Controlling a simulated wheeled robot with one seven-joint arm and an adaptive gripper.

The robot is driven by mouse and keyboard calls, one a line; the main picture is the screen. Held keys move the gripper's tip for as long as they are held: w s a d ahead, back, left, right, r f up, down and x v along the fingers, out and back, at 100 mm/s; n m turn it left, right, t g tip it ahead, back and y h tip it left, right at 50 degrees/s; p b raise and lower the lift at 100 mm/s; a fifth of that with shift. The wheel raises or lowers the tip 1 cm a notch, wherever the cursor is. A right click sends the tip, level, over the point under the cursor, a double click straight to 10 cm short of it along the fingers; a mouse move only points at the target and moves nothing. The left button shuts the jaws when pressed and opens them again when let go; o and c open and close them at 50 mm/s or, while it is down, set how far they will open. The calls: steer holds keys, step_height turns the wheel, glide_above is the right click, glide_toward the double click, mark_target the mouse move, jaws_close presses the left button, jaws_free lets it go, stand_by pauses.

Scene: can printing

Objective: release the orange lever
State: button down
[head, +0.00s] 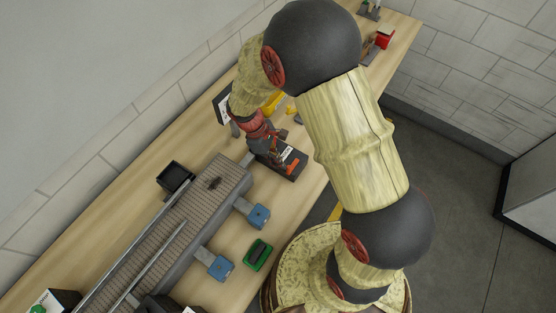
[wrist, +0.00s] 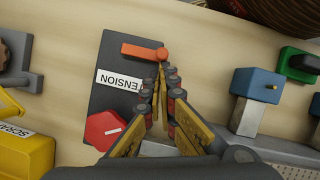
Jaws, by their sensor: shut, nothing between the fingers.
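The orange lever (wrist: 138,51) lies across the top of a dark panel (wrist: 110,62) marked TENSION in the wrist view. A red hexagonal knob (wrist: 103,128) sits lower on the same panel. My gripper (wrist: 161,72) is shut and empty, its fingertips close to the lever's right end. I cannot tell whether they touch it. In the head view my gripper (head: 274,146) is over the dark panel (head: 291,173) on the bench, and my arm hides part of that area.
A conveyor (head: 207,190) runs along the bench beside the panel, with a black bin (head: 173,176) on its far side. Blue-topped posts (head: 259,216) and a green-and-black block (head: 258,254) are on the near side. A yellow box (wrist: 22,150) is left of the panel.

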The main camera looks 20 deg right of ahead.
steer(key=shift+s, duration=0.15)
steer(key=s+d+n+t+p, duration=0.1)
steer(key=s+d+n+t, duration=0.3)
steer(key=n, duration=0.7)
steer(key=shift+s+n+h, duration=0.4)
steer(key=shift+s, duration=0.45)
steer(key=shift+d, duration=0.25)
steer(key=shift+a, duration=0.1)
